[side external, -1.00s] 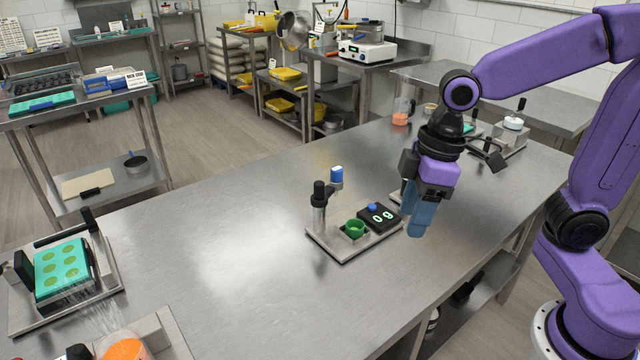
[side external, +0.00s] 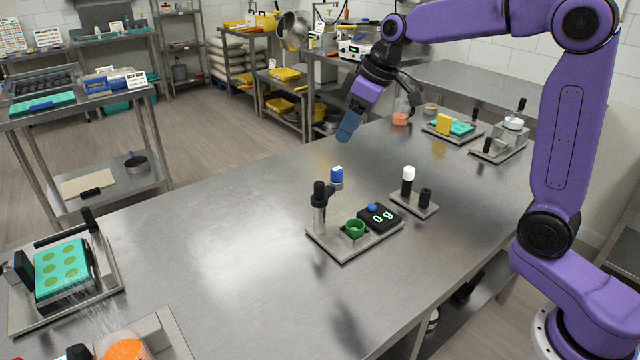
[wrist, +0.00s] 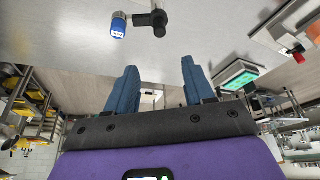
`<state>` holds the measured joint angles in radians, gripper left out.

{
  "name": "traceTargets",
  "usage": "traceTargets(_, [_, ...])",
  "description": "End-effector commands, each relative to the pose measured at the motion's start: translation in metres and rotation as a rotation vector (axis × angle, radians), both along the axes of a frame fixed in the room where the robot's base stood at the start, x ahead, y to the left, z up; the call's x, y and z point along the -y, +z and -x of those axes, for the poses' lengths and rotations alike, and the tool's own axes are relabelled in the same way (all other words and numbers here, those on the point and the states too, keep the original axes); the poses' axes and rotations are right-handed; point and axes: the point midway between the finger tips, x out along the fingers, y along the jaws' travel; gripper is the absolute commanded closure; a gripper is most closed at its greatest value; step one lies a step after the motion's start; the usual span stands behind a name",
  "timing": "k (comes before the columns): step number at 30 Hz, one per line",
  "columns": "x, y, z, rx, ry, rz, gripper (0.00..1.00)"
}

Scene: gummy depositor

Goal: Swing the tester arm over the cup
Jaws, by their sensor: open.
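The tester stands on a metal plate (side external: 340,250) on the steel table, with a black-topped post and a short tester arm (side external: 328,190) carrying a blue head (side external: 336,174). The arm points toward the back, away from the green cup (side external: 355,228), which sits in front beside a black scale reading 0 g (side external: 380,215). My gripper (side external: 347,130) is open and empty, above the table and behind the tester, apart from it. In the wrist view its two blue fingers (wrist: 159,68) are spread, and the blue head (wrist: 119,27) and black post top (wrist: 157,20) show above. The cup is not visible there.
A small stand with a white-topped and a black post (side external: 415,203) is right of the scale. A teal mold tray (side external: 455,128) and beaker (side external: 401,112) stand at the back. A teal mold (side external: 62,268) lies front left. The table left of the tester is clear.

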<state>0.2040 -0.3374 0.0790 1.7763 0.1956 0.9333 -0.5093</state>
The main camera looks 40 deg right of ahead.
Motion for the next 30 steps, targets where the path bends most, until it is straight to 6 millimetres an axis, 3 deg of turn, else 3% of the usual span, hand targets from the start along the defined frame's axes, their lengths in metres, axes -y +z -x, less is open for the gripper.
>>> traceTargets(5, [-0.003, -0.017, -0.005, -0.005, 0.0, 0.0, 0.47])
traceTargets(24, [-0.027, -0.126, -0.043, -0.006, -0.001, 0.0, 0.47])
traceTargets(30, [-0.032, -0.149, -0.052, -0.003, 0.0, 0.001, 0.47])
